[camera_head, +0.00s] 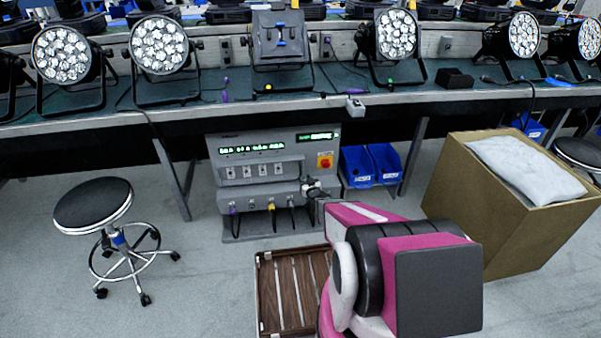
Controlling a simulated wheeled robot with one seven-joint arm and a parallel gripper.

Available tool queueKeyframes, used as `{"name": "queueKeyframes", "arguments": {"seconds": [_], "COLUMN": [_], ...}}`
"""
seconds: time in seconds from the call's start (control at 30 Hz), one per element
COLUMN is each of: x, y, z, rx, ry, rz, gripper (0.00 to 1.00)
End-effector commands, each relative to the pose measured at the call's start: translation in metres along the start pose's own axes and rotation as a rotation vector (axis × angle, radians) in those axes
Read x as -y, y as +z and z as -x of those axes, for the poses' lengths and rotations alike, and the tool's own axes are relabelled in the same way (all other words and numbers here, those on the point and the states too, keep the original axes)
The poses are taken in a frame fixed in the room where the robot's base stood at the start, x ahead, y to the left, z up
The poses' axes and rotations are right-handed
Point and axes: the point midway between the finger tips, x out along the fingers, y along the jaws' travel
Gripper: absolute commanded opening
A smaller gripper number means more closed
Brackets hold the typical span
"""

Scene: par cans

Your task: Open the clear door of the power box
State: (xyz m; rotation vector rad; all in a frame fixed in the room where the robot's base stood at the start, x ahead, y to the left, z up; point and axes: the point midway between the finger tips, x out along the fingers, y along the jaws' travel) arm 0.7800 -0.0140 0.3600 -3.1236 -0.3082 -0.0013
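The power box (222,165) is a grey unit standing upright under the bench, in the middle of the view. It has green lit displays (252,149) at the top, a red knob on a yellow plate (325,161), a row of switches or breakers (255,171), and plugs with cables along the bottom. I cannot make out the clear door or how far it stands open. My gripper (310,185) is small in view, at the box's lower right front, near the end of the switch row. Whether it touches the box, and its finger opening, cannot be told.
The bench (100,125) with several par cans runs above the box. Blue bins (370,165) stand right of it. A cardboard box (475,190) with a white bag stands at the right. A stool (93,203) is at the left.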

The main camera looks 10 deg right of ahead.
Motion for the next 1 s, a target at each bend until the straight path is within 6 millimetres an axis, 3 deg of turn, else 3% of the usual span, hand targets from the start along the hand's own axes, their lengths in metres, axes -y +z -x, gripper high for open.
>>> {"name": "queueKeyframes", "arguments": {"seconds": [0.1, 0.33, 0.73, 0.87, 1.0], "x": [-0.001, 0.000, 0.000, 0.000, 0.000], "y": [0.002, 0.001, 0.000, 0.000, 0.000], "z": [-0.025, -0.062, -0.072, -0.072, -0.072], "rx": [0.000, 0.000, 0.002, 0.002, 0.001], "ry": [0.000, 0.000, 0.001, 0.001, 0.001], "rz": [0.000, 0.000, 0.000, 0.000, 0.000], "gripper": [0.37, 0.37, 0.37, 0.00, 0.00]}}
